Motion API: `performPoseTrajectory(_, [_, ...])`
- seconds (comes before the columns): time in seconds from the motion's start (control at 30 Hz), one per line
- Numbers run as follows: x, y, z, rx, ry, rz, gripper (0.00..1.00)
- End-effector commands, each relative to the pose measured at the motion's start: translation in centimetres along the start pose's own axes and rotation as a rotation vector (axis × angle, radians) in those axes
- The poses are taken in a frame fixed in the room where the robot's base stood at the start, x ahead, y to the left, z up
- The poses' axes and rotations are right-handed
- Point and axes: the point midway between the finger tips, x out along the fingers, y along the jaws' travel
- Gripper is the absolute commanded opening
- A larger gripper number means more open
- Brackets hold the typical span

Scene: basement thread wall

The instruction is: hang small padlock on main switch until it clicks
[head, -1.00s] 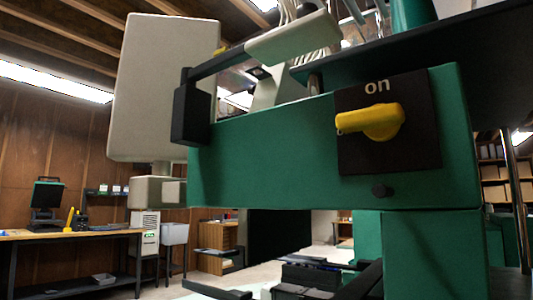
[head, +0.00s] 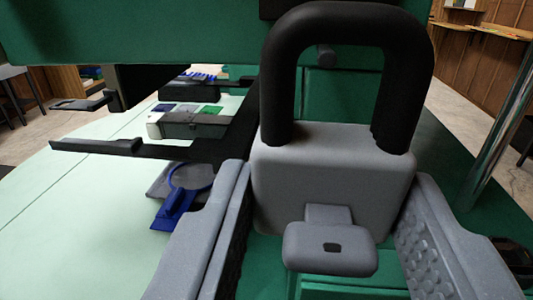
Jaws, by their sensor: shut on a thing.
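The small padlock (head: 330,185) has a grey body and a thick black shackle standing up. It fills the centre of the head view, upright, between the two grey fingers of my gripper (head: 325,210), which is shut on its sides. I cannot tell whether the shackle is locked. A small grey tab with a dark slot sticks out at the body's lower front. Behind the shackle is the green machine housing (head: 130,35). The lower edge of the dark main switch plate (head: 283,8) shows at the top; its yellow handle is out of view.
A black round knob (head: 326,55) on the housing shows through the shackle. Black bars (head: 150,148) reach left over the pale table (head: 80,190), where a blue tool (head: 175,207) and several small items lie. A metal post (head: 497,125) stands at the right.

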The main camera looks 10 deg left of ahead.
Motion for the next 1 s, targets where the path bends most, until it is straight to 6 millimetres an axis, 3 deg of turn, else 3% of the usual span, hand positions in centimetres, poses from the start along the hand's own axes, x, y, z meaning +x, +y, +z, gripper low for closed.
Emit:
performPoseTrajectory(0.37, [2.3, 1.1, 0.4, -0.002, 0.0, 0.02, 0.19])
performPoseTrajectory(1.0, [7.7, 1.0, 0.7, 0.0, 0.003, 0.015, 0.19])
